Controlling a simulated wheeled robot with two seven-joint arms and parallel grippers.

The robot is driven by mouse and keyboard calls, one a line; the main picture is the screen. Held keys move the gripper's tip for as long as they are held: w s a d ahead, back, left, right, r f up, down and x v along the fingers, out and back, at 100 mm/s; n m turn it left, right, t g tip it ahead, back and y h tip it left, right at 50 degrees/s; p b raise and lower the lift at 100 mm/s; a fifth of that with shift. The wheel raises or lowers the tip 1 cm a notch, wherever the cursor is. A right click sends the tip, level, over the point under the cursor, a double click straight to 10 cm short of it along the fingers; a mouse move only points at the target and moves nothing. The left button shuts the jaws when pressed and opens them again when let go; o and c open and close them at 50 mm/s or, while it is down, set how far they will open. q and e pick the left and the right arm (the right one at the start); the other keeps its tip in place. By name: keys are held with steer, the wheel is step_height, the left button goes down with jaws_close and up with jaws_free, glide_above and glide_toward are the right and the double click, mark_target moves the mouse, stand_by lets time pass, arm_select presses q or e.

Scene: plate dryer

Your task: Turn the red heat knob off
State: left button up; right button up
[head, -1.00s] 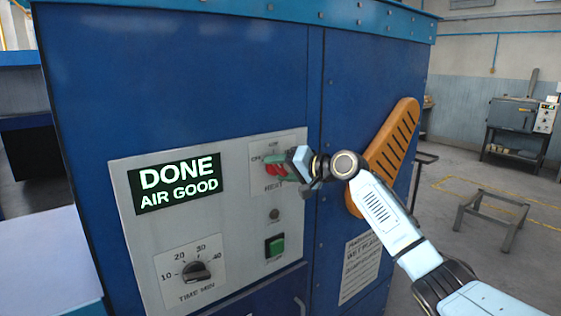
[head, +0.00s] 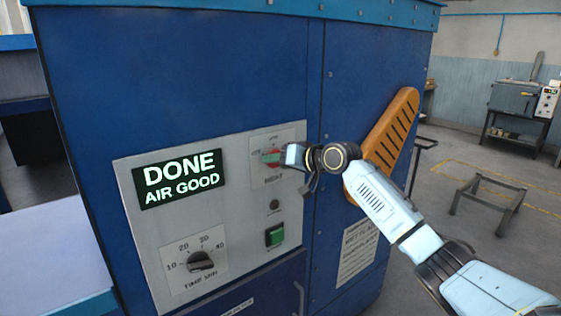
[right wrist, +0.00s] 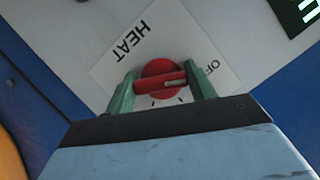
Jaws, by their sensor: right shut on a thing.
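The red heat knob (head: 270,157) is on a white plate on the dryer's grey control panel, under small lettering and above the word HEAT. It also shows in the right wrist view (right wrist: 160,68) as a round red knob with a raised bar and a pale pointer line. The line points right in that picture, towards the side where the word OFF is printed. My right gripper (right wrist: 162,88) is shut on the knob, its green fingers at either end of the bar. In the head view my right gripper (head: 277,156) reaches it from the right. My left gripper is not in view.
The display (head: 180,179) reads DONE, AIR GOOD. Below the knob are a small dark round part (head: 274,205) and a green button (head: 275,235). A black time knob (head: 201,261) is lower left. An orange slotted part (head: 392,135) is behind my right arm.

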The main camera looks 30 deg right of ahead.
steer(key=shift+f, duration=0.1)
steer(key=o, duration=1)
steer(key=shift+b+v, duration=1.25)
steer(key=shift+v, duration=5.5)
